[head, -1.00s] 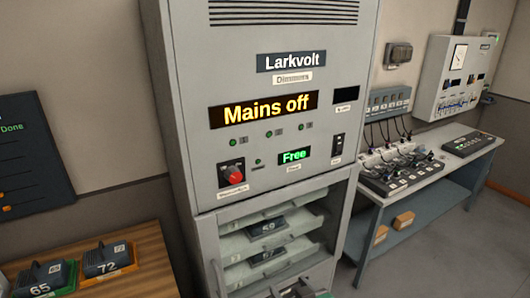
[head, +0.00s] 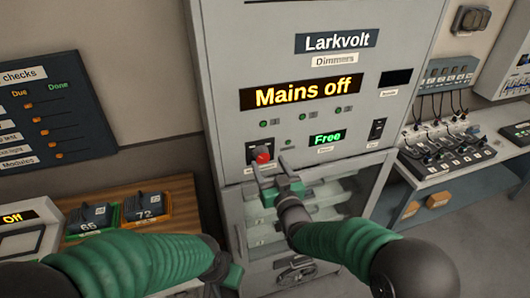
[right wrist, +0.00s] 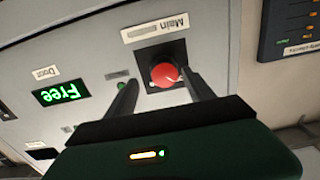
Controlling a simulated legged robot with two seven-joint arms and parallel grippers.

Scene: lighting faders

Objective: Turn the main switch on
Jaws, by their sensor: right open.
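The main switch is a red round knob (head: 261,154) on a dark square plate on the front of the grey Larkvolt cabinet (head: 225,100). My right gripper (head: 270,168) is open and empty just in front of and below the knob. In the right wrist view, which is upside down, the red knob (right wrist: 165,75) shows between and beyond the two fingers; I cannot tell whether they touch it. Its label reads "Main". My left arm crosses the lower left; its fingers cannot be made out.
A green "Free" display (head: 325,139) and a black rocker switch (head: 377,129) sit right of the knob. Below is a glazed bay with trays. Modules (head: 145,204) stand on a wooden bench at left. A bench (head: 470,170) with faders and cables is at right.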

